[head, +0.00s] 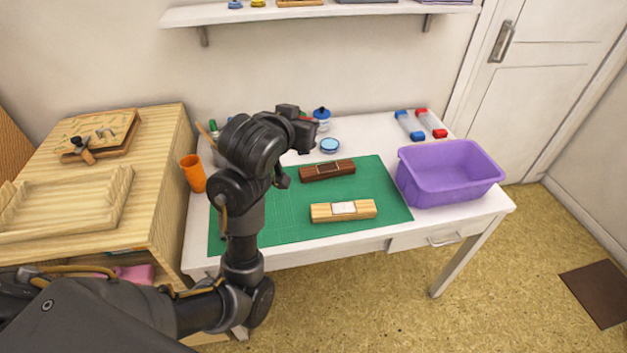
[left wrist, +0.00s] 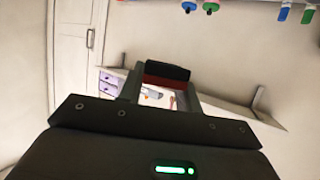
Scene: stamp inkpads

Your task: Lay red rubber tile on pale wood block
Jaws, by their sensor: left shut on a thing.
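The pale wood block (head: 322,213) lies on the green cutting mat (head: 270,228), with a white rectangle on its top. My left gripper (head: 303,122) is above the back left of the mat, away from the pale block and to its upper left. It is shut on the red rubber tile, which shows as a red strip between the fingers in the left wrist view (left wrist: 160,82). In the head view the hand hides most of the tile. My right gripper is in neither view.
A dark wood block (head: 340,168) lies on the mat behind the pale block. A purple bin (head: 450,187) stands to the right. A blue-lidded jar (head: 322,124) and a round blue tin (head: 330,146) are at the back. An orange cup (head: 193,174) stands left.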

